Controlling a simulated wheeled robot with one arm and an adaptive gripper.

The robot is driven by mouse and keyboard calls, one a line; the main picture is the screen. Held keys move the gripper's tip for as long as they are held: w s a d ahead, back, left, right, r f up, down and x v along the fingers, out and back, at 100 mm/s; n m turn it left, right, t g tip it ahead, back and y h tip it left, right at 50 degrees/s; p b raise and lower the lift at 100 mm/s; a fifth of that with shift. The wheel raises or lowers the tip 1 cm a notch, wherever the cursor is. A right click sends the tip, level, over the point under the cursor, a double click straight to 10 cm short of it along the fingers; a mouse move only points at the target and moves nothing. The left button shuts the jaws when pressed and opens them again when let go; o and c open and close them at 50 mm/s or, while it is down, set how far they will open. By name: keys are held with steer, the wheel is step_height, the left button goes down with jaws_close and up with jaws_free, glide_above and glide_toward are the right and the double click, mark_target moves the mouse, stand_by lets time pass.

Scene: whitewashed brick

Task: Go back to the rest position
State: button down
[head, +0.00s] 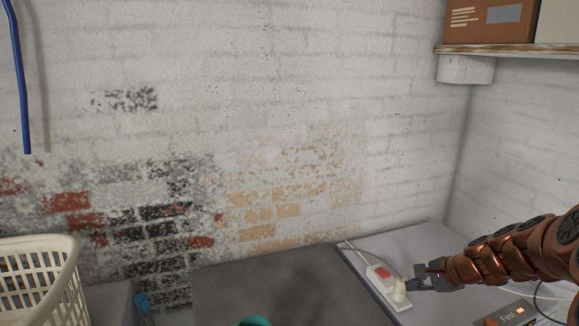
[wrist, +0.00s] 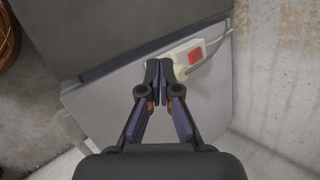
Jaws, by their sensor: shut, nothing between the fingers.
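My gripper (head: 412,284) is at the end of my copper-coloured arm, at the lower right of the head view. It is over the light grey surface, close to a white power strip (head: 378,273) with a red switch. In the wrist view the two dark fingers (wrist: 159,72) meet at their tips, shut and empty. The power strip (wrist: 186,62) shows just beyond and right of the tips, partly hidden by them. I cannot tell whether the fingers touch it.
A dark grey panel (head: 270,285) lies left of the light grey surface (head: 425,255). A cream basket (head: 38,275) stands at far left. A grey box labelled "Fast" (head: 508,315) is below my arm. A shelf (head: 510,49) holding a brown box (head: 490,24) is upper right.

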steer(key=s+a+r+n+g, duration=0.2)
steer(key=s+a+n, duration=0.2)
steer(key=s+a, duration=0.4)
steer(key=s+a+r+n+g, duration=0.1)
steer(key=s+a+n+g, duration=0.2)
steer(key=s+a+n, duration=0.35)
steer(key=s+a+n+g+h, duration=0.1)
steer(key=s+n+g+h, duration=0.2)
steer(key=s, duration=2)
steer(key=n+h, duration=0.1)
steer(key=n, duration=0.2)
steer(key=shift+s+f+h, duration=0.25)
steer(key=shift+s+h, duration=0.05)
steer(key=shift+s, duration=0.05)
steer(key=shift+a, duration=0.1)
